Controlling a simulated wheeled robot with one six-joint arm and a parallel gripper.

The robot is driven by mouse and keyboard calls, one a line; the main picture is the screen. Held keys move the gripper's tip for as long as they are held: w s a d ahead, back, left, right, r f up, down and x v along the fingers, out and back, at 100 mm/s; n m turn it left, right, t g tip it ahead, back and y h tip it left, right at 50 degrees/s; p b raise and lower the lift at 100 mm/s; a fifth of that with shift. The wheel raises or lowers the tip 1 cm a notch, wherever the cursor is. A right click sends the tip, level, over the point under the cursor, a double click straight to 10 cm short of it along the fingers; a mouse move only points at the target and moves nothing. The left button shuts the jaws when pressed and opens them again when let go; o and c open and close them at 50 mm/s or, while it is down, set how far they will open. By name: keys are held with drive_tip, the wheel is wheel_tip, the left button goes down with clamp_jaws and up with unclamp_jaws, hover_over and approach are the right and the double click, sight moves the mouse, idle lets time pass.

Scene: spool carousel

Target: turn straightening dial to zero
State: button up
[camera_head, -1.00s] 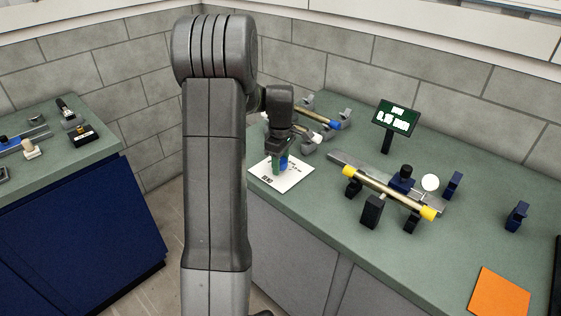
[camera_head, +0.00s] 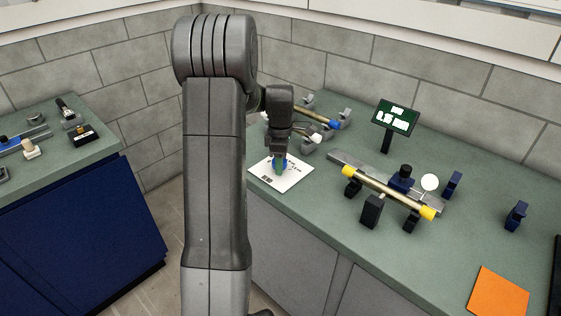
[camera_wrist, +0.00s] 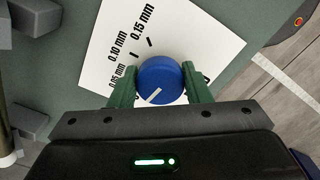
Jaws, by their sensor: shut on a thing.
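The straightening dial is a round blue knob (camera_wrist: 162,74) on a white card (camera_wrist: 186,30) in the wrist view. The card is printed 0.05, 0.10 and 0.15 mm on the left, with a partly hidden mark at the right. The knob's white pointer line runs from near its middle toward the lower left, below the 0.05 mm label. My gripper (camera_wrist: 160,82) is shut on the knob, one green finger at each side. In the head view my gripper (camera_head: 280,166) is over the card (camera_head: 296,177), and the fingers hide part of the knob.
A small display (camera_head: 396,117) stands behind; its text is too small to read. A brass tube (camera_head: 385,191) with yellow ends rests on dark supports to the right. Another tube with a blue end (camera_head: 335,125) lies behind my gripper. An orange sheet (camera_head: 499,293) lies front right.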

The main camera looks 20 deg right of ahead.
drive_tip(key=o, duration=1)
wheel_tip(320, 180, up, 14)
drive_tip(key=shift+f, duration=0.1)
wheel_tip(320, 180, down, 14)
drive_tip(key=shift+r, duration=0.1)
idle(0.5)
